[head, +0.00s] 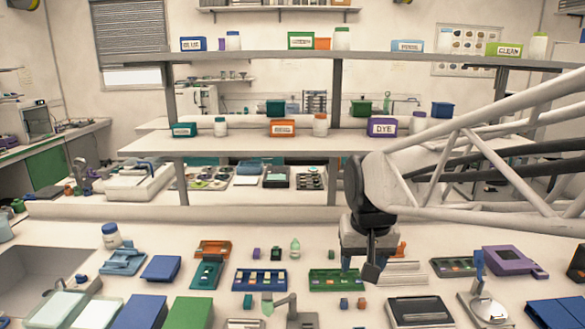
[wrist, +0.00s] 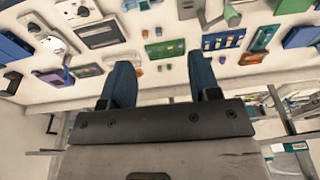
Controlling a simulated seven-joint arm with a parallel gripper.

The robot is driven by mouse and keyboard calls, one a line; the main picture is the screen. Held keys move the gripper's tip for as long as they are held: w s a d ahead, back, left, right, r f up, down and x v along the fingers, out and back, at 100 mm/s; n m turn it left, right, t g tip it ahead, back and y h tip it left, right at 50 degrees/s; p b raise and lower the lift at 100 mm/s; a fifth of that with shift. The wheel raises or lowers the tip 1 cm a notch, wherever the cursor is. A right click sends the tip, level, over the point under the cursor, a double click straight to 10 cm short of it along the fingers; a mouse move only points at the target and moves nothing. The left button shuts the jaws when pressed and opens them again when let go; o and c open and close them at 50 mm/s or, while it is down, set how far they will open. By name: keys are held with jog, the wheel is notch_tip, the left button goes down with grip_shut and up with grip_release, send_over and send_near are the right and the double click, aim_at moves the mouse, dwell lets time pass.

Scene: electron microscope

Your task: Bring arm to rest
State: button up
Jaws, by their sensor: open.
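My gripper (head: 360,270) hangs above the lab bench at the right of centre in the head view, coming in from the right on a white truss arm. In the wrist view my gripper (wrist: 160,82) shows two blue-grey fingers spread apart with nothing between them. The exact height of my gripper over the bench cannot be told.
A shelf rack (head: 250,145) with labelled boxes stands behind the bench. A sink (head: 40,272) is at the left. A blue tray (head: 261,280), a purple device (head: 508,261) and several small blocks crowd the bench. Bare bench shows between them.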

jog(key=s+d+f, duration=0.2)
jog(key=s, duration=0.6)
jog(key=s+d+f, duration=0.1)
jog(key=s+d, duration=0.2)
jog(key=s, duration=0.4)
jog(key=shift+s+d+f+t, duration=0.15)
jog(key=shift+s+f+t, duration=0.15)
jog(key=shift+s+f, duration=0.1)
